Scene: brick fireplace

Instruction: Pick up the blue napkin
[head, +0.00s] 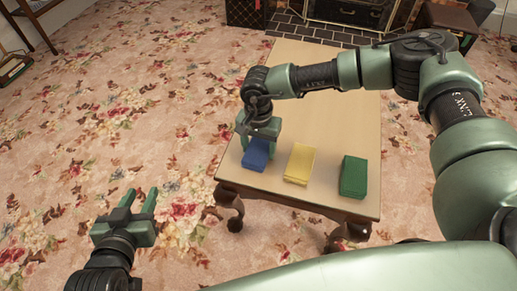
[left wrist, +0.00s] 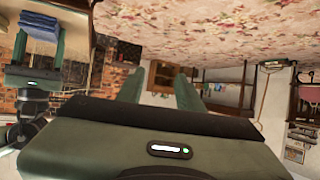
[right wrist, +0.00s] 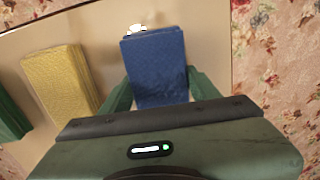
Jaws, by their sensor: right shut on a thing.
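The blue napkin (head: 255,159) is a folded stack at the left front corner of the wooden table (head: 335,120). My right gripper (head: 259,150) is above it, shut on it, with one finger on each side. In the right wrist view the blue napkin (right wrist: 156,66) fills the space between the fingers. It also shows in the left wrist view (left wrist: 38,26). I cannot tell whether it is clear of the tabletop. My left gripper (head: 138,203) is open and empty over the carpet, left of the table.
A yellow napkin stack (head: 299,163) lies right of the blue one, and a green stack (head: 354,177) lies further right. The table's back half is bare apart from my arm above it. A fireplace hearth (head: 310,33) is behind. Flowered carpet (head: 120,90) is open on the left.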

